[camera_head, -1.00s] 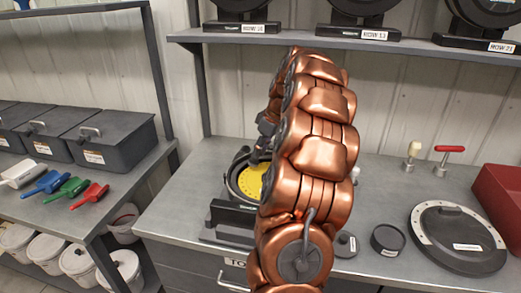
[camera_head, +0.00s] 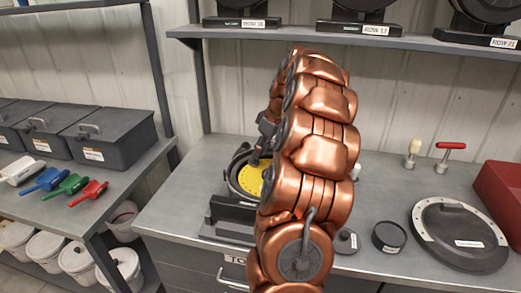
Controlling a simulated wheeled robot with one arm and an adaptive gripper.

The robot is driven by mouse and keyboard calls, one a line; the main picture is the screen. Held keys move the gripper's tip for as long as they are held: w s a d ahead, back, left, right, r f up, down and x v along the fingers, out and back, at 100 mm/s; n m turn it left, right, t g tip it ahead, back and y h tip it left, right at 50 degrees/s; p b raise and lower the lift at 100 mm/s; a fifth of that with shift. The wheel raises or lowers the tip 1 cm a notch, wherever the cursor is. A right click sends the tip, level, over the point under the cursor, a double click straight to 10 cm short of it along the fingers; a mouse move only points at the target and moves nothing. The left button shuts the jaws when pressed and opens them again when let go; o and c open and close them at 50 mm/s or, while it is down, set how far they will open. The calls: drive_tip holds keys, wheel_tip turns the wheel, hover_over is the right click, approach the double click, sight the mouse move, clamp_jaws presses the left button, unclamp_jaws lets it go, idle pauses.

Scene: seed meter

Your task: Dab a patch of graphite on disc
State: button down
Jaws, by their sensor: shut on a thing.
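The yellow disc (camera_head: 250,179) lies in a round dark housing (camera_head: 232,182) on the grey bench, left of my arm. My copper arm covers its right part. My gripper (camera_head: 262,152) is a dark shape just above the far side of the disc, largely hidden behind my arm. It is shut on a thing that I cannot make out. Whether that thing touches the disc is not clear. A small dark round tin (camera_head: 346,241) and a larger dark round container (camera_head: 389,237) stand right of my arm. I cannot tell which holds graphite.
A large dark lid with a pale rim (camera_head: 425,215) lies on the right of the bench. Behind it stand a cream-knobbed tool (camera_head: 413,150) and a red T-handled tool (camera_head: 450,147). A red box (camera_head: 503,195) is at the right edge. Coloured scoops (camera_head: 72,183) lie on the left bench.

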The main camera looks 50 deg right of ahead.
drive_tip(key=shift+s+d+b, duration=1.9)
drive_tip(key=shift+s+d, duration=1.45)
drive_tip(key=shift+s, duration=0.05)
drive_tip(key=shift+w+a+b, duration=1.3)
drive_tip(key=shift+w+a, duration=2.1)
drive_tip(key=shift+w, duration=0.05)
drive_tip(key=shift+s+d, duration=3.4)
drive_tip(key=shift+s, duration=0.1)
drive_tip(key=shift+w, duration=0.1)
